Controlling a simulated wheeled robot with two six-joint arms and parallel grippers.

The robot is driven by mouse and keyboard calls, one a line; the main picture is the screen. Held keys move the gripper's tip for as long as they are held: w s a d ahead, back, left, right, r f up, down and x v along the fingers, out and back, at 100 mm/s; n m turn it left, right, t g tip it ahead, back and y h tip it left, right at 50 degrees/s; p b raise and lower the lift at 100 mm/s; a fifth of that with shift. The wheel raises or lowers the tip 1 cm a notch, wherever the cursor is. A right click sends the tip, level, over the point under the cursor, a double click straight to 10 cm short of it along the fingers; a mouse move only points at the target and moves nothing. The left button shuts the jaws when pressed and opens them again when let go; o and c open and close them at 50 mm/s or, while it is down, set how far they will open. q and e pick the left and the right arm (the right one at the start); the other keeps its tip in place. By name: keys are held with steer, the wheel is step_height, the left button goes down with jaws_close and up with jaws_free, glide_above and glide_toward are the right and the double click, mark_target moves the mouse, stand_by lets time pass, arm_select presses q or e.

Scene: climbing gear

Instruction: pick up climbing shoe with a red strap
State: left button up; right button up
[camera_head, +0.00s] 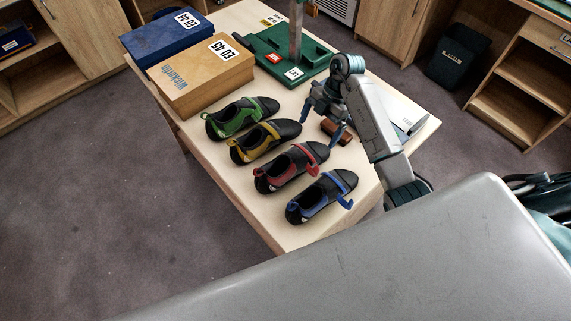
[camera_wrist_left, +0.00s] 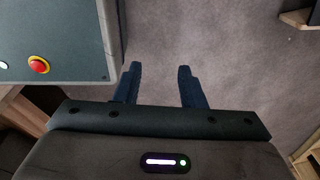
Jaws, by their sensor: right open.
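The climbing shoe with a red strap (camera_head: 285,170) lies on the table, third from the back in a slanted row. It is black with red trim, between the yellow shoe (camera_head: 262,141) and the blue-strapped shoe (camera_head: 322,198). My right gripper (camera_head: 320,128) is open and empty above the table, behind and to the right of the red shoe, apart from it. My left gripper (camera_wrist_left: 160,85) shows only in the left wrist view, its two fingers spread over bare carpet with nothing between them.
A green shoe (camera_head: 240,117) heads the row. A tan box (camera_head: 202,77), a blue box (camera_head: 173,38) and a green stand base (camera_head: 283,52) occupy the table's back. A brown block (camera_head: 337,131) lies near my right gripper. The table's front left edge (camera_head: 232,197) is bare.

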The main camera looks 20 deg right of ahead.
mark_target(308, 149)
steer(key=b+x, duration=0.1)
steer(key=x, duration=0.1)
steer(key=b+x, duration=0.1)
steer(key=x, duration=0.1)
steer(key=shift+s+a+r+b, duration=0.15)
steer(key=shift+s+r+b, duration=0.05)
steer(key=shift+s+b, duration=0.2)
steer(key=shift+w+a+f, duration=0.1)
steer(key=shift+w+f, duration=0.05)
steer(key=shift+f, duration=0.3)
steer(key=shift+b+x, duration=0.65)
steer(key=shift+x, duration=0.25)
steer(key=shift+s+a+f+p, duration=0.2)
steer(key=shift+a+f+p, duration=0.4)
steer(key=shift+f, duration=0.25)
steer(key=shift+a+f, duration=0.15)
steer(key=shift+f, duration=0.25)
steer(key=c, duration=1)
arm_select(q)
steer(key=f, duration=0.1)
steer(key=s+f, duration=0.1)
steer(key=f, duration=0.2)
steer(key=shift+s+a, duration=0.15)
steer(key=shift+a, duration=0.15)
arm_select(e)
steer(key=shift+c, duration=0.5)
